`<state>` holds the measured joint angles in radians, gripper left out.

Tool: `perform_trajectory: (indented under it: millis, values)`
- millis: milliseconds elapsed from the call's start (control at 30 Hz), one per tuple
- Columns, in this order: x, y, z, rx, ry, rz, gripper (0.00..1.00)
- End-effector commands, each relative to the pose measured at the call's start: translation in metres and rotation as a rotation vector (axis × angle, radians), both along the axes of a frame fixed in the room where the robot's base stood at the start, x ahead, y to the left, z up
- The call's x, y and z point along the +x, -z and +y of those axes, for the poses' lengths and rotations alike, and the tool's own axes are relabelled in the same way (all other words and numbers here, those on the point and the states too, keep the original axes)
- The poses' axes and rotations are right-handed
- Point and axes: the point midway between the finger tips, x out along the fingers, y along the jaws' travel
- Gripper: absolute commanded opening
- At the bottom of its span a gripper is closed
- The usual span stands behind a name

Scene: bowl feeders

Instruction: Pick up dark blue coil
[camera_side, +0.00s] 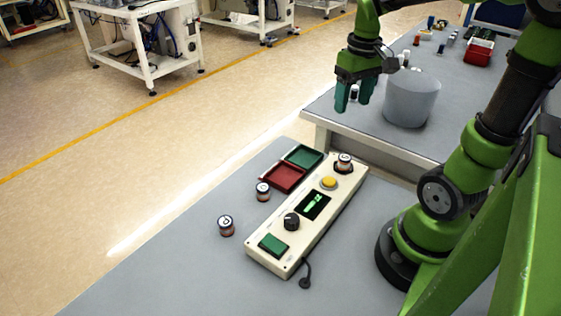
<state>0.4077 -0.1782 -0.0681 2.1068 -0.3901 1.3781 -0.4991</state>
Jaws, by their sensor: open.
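My gripper (353,98) is open and points down near the left edge of the far table, left of the grey cylinder. A small dark coil with a light top (354,92) shows between its fingers; I cannot tell whether it is dark blue or how far below the fingers it is. Three coils with white tops and dark and coppery sides are nearer: one coil (225,226) and another coil (263,192) stand on the near table, and a third coil (344,162) is at the far end of the control panel. None of these is clearly dark blue.
The grey cylinder (411,98) stands on the far table (395,143). Several small parts and a red bin (478,53) are farther back. The cream control panel (308,215), a red tray (283,178) and a green tray (304,157) occupy the near table. Its left front is clear.

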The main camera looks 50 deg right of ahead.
Motion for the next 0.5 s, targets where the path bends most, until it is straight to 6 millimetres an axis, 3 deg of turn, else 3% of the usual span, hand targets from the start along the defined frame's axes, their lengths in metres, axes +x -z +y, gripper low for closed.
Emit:
perform_trajectory:
  millis: [167,500]
  values:
    - [-0.007,-0.003,0.000,0.007,-0.100,0.053,0.66]
    - [-0.007,0.064,0.001,0.012,-0.107,0.056,0.66]
